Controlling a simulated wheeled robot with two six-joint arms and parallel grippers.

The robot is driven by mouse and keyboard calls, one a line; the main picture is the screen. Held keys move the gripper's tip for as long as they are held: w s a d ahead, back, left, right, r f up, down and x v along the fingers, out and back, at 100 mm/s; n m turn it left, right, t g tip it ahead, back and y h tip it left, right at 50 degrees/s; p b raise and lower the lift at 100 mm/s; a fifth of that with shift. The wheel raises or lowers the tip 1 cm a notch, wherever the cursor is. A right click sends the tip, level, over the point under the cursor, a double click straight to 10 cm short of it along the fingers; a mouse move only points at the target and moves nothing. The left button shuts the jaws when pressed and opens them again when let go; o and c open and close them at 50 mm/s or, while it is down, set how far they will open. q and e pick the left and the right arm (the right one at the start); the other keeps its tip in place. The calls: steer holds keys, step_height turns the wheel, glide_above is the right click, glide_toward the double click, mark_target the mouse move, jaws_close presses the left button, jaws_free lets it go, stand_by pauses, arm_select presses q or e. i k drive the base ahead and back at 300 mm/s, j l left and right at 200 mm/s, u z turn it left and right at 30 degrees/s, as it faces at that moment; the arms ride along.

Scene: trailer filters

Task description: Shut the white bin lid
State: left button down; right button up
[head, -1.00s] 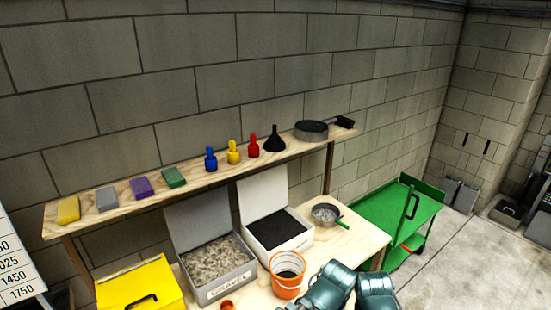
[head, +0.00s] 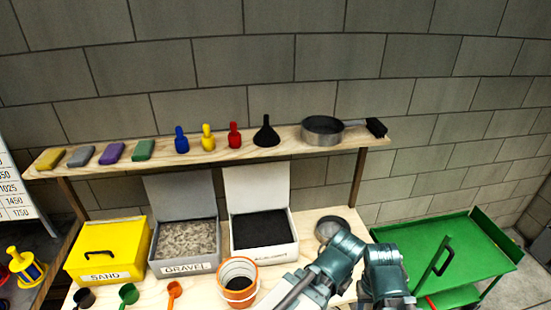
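The white bin (head: 266,254) stands on the wooden bench, right of the grey gravel bin. Its white lid (head: 256,187) is open, raised upright at the back under the shelf. Dark, fine material (head: 260,224) fills the bin. The label on its front is too small to read surely. Teal and grey links of my arm show at the bottom, right of centre, in front of the bench. No gripper fingers can be made out in the head view.
An orange-and-white bucket (head: 238,283) stands in front of the white bin. The grey gravel bin (head: 183,264) has its lid up; the yellow sand bin (head: 105,258) is shut. A shelf (head: 285,144) with bottles, funnel and pan runs above. A green cart (head: 455,257) stands right.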

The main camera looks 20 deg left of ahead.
mark_target(262, 187)
steer(key=i+l+u, duration=0.15)
steer(key=l, duration=0.3)
steer(key=i+l+u, duration=0.15)
steer(key=l, duration=0.35)
steer(key=i+l+u, duration=0.15)
steer(key=l, duration=0.35)
steer(key=i+l+u, duration=0.15)
steer(key=l, duration=0.35)
steer(key=i+l+u, duration=0.1)
steer(key=l, duration=0.2)
steer(key=i+l+u, duration=0.15)
steer(key=l+u, duration=0.1)
steer(key=l, duration=0.3)
steer(key=i+l+u, duration=0.3)
steer(key=i, duration=0.25)
